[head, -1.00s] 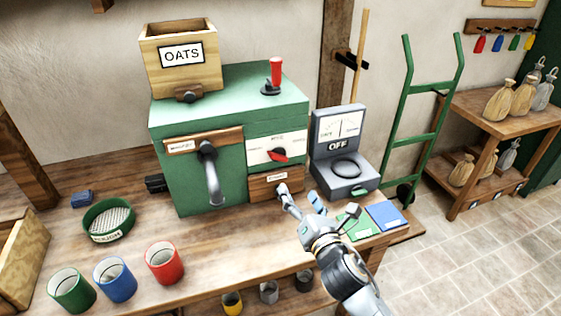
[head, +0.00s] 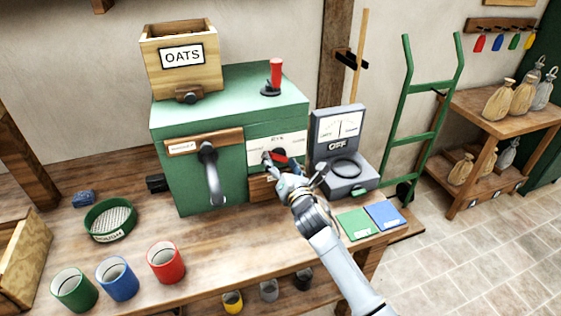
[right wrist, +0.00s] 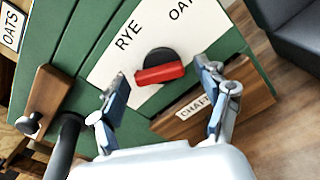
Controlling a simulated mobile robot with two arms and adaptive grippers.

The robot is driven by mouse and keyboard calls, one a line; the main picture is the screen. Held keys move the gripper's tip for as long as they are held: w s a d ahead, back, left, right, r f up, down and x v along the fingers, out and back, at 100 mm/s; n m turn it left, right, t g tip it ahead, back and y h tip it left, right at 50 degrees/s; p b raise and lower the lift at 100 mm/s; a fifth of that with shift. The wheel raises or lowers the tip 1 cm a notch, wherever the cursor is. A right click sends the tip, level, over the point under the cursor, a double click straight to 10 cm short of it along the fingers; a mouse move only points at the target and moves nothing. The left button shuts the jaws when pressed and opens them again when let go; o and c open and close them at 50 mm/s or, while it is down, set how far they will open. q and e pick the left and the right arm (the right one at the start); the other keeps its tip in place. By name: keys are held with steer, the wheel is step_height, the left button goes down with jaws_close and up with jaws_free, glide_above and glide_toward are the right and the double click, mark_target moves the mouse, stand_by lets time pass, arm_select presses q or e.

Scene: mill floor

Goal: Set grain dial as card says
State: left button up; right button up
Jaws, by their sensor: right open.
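The grain dial (head: 279,156) is a black knob with a red bar on the white plate of the green mill (head: 228,95). In the right wrist view the dial (right wrist: 158,68) sits below the words RYE and OAT, the latter cut off by the frame edge. Its red bar lies nearly level there; which word it marks I cannot tell. My right gripper (head: 290,176) is open in front of the dial, its fingers on either side of the red bar and apart from it. A green card (head: 357,224) and a blue card (head: 386,216) lie on the bench, their print too small to read.
An OATS hopper (head: 181,60) and a red lever (head: 275,75) top the mill. A CHAFF drawer (right wrist: 220,105) lies below the dial, and a curved handle (head: 211,176) to its left. Cups (head: 117,279) stand front left.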

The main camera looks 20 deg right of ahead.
steer(key=shift+c, duration=0.3)
steer(key=c, duration=1.1)
steer(key=shift+m, duration=0.4)
steer(key=m+p, duration=0.1)
steer(key=m, duration=0.3)
steer(key=shift+d+r+m, duration=0.1)
steer(key=shift+r+m, duration=0.05)
steer(key=shift+m, duration=0.15)
steer(key=m+p, duration=0.1)
steer(key=m, duration=0.8)
steer(key=m+p, duration=0.1)
steer(key=m, duration=0.2)
steer(key=shift+d+m, duration=0.2)
steer(key=shift+m, duration=0.2)
steer(key=m+p, duration=0.1)
steer(key=m, duration=0.4)
steer(key=shift+d+m+p, duration=0.1)
steer(key=shift+m+p, duration=0.2)
steer(key=shift+m, duration=0.1)
